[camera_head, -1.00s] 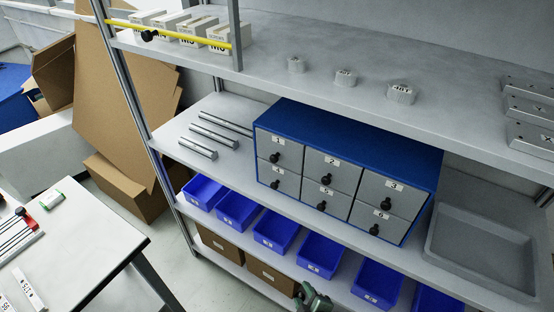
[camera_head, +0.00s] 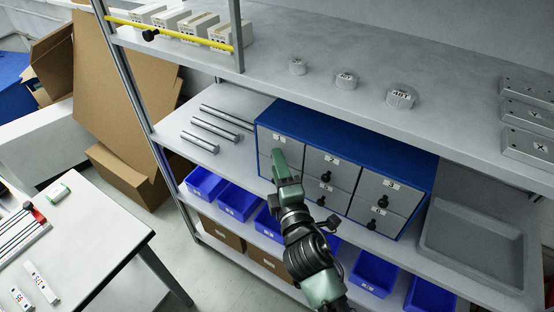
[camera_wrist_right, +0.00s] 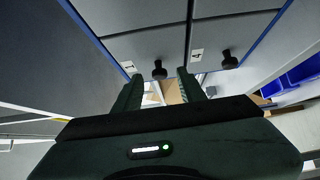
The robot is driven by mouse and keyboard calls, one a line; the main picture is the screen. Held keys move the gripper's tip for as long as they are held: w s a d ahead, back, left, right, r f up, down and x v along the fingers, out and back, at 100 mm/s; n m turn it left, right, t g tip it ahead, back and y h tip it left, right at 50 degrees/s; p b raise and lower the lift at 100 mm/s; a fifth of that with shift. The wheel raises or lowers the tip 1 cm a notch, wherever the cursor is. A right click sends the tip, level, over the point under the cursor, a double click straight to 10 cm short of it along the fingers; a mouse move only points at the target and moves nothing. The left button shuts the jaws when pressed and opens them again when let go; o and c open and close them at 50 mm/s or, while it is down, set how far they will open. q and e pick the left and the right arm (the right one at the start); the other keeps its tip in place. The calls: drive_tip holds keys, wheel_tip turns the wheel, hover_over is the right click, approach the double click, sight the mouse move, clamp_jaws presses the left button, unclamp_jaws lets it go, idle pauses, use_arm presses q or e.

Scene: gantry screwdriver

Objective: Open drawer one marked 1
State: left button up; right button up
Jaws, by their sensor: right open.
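The blue cabinet (camera_head: 350,140) stands on the middle shelf with grey drawers in two rows, all shut. Drawer 1 (camera_head: 291,149) is at its upper left, with its label at the top of the face. Its knob is hidden behind my right gripper (camera_head: 279,158) in the head view. In the right wrist view the black knob of drawer 1 (camera_wrist_right: 159,70) shows between and just beyond the two open fingers of the right gripper (camera_wrist_right: 161,88). I cannot tell whether the fingers touch it. My left gripper is not in view.
Drawer 4, with its knob (camera_wrist_right: 229,60), is beside drawer 1 in the wrist view. Blue bins (camera_head: 238,200) stand on the shelf below. Metal rods (camera_head: 214,123) lie left of the cabinet, and a grey tray (camera_head: 480,270) is at right. The upper shelf (camera_head: 300,92) overhangs the cabinet.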

drive_tip(key=shift+w+a, duration=0.15)
drive_tip(key=shift+w, duration=0.45)
clamp_jaws()
idle(1.1)
